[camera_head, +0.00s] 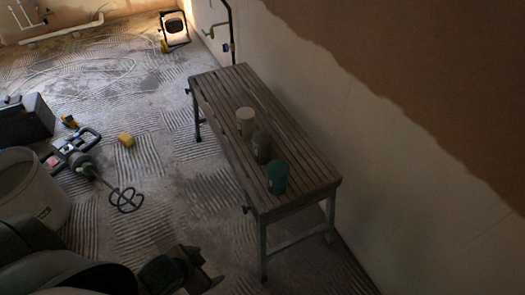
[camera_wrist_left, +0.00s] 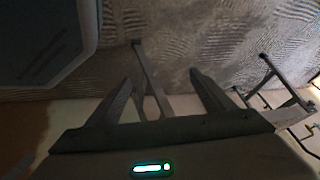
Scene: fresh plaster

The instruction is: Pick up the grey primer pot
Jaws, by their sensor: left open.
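The grey primer pot (camera_head: 262,146) stands on a slatted wooden bench (camera_head: 225,97). It is between a cream pot (camera_head: 245,121) behind it and a green pot (camera_head: 278,177) in front of it. The three stand close together in a row. My left gripper (camera_head: 207,270) is low at the bottom of the head view, left of the bench's near end and well away from the pots. In the left wrist view its fingers (camera_wrist_left: 160,78) are apart with nothing held between them. The pots do not show there. My right gripper is not in view.
A wall runs along the bench's right side. Metal bench legs (camera_wrist_left: 285,80) show in the left wrist view. A large pale bucket (camera_head: 38,195), a mixer paddle (camera_head: 126,200) and a yellow block (camera_head: 126,139) are on the ridged floor at left. A work lamp (camera_head: 174,27) stands far back.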

